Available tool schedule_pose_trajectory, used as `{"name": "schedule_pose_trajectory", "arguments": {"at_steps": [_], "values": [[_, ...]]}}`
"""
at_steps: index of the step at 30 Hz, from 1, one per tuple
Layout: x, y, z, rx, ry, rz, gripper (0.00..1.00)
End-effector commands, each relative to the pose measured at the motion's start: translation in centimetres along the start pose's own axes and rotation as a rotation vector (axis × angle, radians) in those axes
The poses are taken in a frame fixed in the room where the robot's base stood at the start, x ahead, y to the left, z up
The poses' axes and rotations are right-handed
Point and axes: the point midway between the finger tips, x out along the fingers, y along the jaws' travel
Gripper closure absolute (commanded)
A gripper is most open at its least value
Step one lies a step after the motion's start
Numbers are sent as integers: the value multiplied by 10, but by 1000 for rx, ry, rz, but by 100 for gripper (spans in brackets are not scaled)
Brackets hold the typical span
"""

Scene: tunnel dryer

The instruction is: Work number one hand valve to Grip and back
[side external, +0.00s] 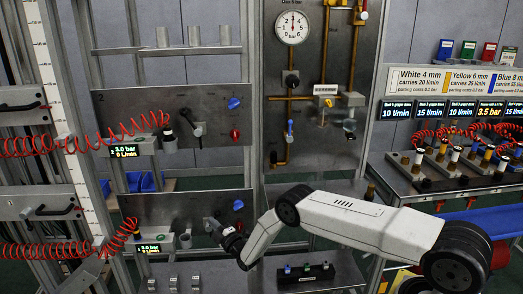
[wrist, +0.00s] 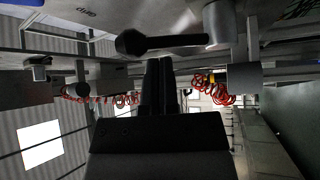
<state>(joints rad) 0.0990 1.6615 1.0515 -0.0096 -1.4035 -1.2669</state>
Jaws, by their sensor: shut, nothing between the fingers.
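The number one hand valve shows in the wrist view as a black lever (wrist: 165,42) with a round knob at its left end and a grey hub (wrist: 219,24) at its right end. It lies nearly level across the picture. Lettering on the panel to its upper left is upside down and seems to read Grip. My gripper (wrist: 159,62) is shut and empty, its dark fingertips just below the lever in the picture; I cannot tell whether they touch it.
The upper panel (side external: 120,112), marked 2, carries another hand valve (side external: 196,126). Red coiled hoses (side external: 50,252) run at the left. A block with small knobs (side external: 304,273) stands below my arm. A gauge board (side external: 340,60) rises behind.

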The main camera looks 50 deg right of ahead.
Motion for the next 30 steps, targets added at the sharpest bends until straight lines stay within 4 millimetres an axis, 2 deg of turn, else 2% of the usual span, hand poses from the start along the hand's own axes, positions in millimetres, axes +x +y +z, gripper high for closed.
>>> {"name": "schedule_pose_trajectory", "arguments": {"at_steps": [6,19,26,30], "values": [[-6,-1,6,37,0,33,100],[-6,0,4,35,2,32,100],[-10,0,-11,36,3,31,100],[-14,2,-30,38,4,32,100]]}}
